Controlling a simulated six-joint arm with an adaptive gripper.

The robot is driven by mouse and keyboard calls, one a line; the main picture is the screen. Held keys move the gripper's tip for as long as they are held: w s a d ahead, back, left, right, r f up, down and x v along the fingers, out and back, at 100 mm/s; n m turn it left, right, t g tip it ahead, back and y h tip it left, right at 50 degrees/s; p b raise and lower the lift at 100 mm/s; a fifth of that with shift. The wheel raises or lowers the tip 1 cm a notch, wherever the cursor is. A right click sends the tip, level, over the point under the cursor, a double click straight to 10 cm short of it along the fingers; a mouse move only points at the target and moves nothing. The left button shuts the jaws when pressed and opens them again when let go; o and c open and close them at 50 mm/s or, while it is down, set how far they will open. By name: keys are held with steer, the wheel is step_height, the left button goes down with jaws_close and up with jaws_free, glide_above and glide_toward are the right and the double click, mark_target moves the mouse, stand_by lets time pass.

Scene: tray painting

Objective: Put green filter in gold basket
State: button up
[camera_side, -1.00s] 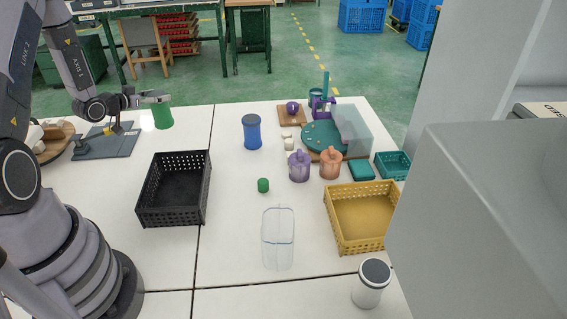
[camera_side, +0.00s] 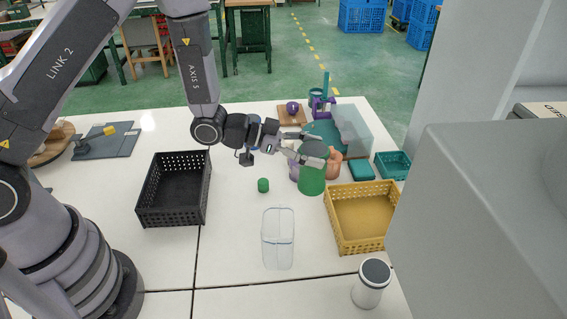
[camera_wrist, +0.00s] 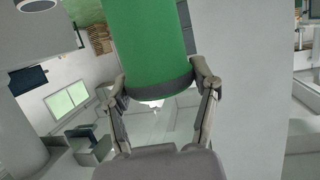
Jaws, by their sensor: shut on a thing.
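The green filter (camera_side: 311,181) is a green cylinder hanging from my gripper (camera_side: 317,155), above the table just left of the gold basket's back left corner in the side view. In the wrist view, the green filter (camera_wrist: 150,45) has a dark grey band at one end, and both fingers of my gripper (camera_wrist: 160,88) press on its sides. The gold basket (camera_side: 362,246) is a yellow perforated open box at the right of the table. It looks empty; the grey block in front hides its right end.
A black basket (camera_side: 172,218) stands at the left. A small green piece (camera_side: 263,185) and a clear divided container (camera_side: 278,240) lie mid-table. A white jar (camera_side: 371,283) stands in front of the gold basket. Orange and purple canisters are partly hidden behind the filter.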

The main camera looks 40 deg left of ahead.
steer(key=shift+m+g+h, duration=0.3)
steer(key=shift+m+g, duration=0.2)
steer(key=shift+w+d+f, duration=1.7)
steer(key=shift+d+f, duration=0.05)
steer(key=shift+f, duration=0.4)
steer(key=shift+w+d+f, duration=1.65)
steer(key=shift+d+f, duration=0.1)
steer(key=shift+f, duration=0.35)
steer(key=shift+w+d+f, duration=1.7)
steer(key=shift+d+f, duration=0.05)
steer(key=shift+f, duration=0.4)
steer(key=shift+f, duration=0.15)
steer(key=o, duration=1.2)
steer(key=shift+o, duration=0.2)
